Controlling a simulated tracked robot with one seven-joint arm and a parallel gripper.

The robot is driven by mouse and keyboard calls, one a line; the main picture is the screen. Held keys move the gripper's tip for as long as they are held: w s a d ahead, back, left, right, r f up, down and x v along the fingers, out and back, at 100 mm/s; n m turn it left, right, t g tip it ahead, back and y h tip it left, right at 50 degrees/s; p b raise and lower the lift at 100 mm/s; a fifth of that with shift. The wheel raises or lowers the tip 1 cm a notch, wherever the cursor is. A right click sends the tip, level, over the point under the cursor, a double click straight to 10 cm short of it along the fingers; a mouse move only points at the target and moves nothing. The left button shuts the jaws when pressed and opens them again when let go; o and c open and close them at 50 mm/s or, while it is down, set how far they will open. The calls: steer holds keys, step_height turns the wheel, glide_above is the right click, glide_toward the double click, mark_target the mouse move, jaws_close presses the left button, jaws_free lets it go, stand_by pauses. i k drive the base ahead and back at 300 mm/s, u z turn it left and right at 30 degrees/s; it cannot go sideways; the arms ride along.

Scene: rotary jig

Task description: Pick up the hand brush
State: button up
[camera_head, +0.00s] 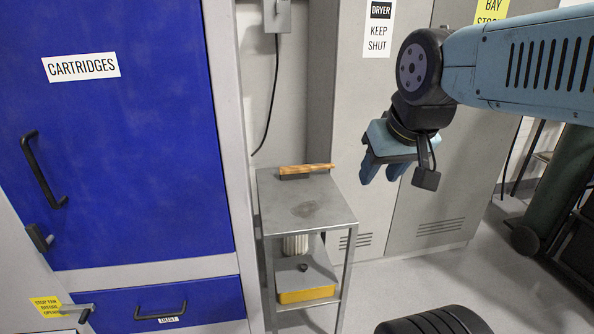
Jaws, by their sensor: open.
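The hand brush (307,169) has a wooden orange-brown handle and dark bristles at its left end. It lies along the back edge of the top of a small grey metal stand (312,212). My gripper (381,177) hangs to the right of the stand, above and apart from the brush. Its two blue fingers point down and are open with nothing between them.
A blue cabinet (130,140) marked CARTRIDGES stands at the left. Grey lockers (375,120) stand behind my gripper. The stand's lower shelf holds a white ribbed item (295,245) and a yellow-fronted tray (307,294). The stand's top is otherwise bare, with a dark stain.

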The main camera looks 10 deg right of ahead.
mark_target(299, 172)
steer(key=z, duration=0.05)
steer(key=i, duration=1)
steer(key=u, duration=0.05)
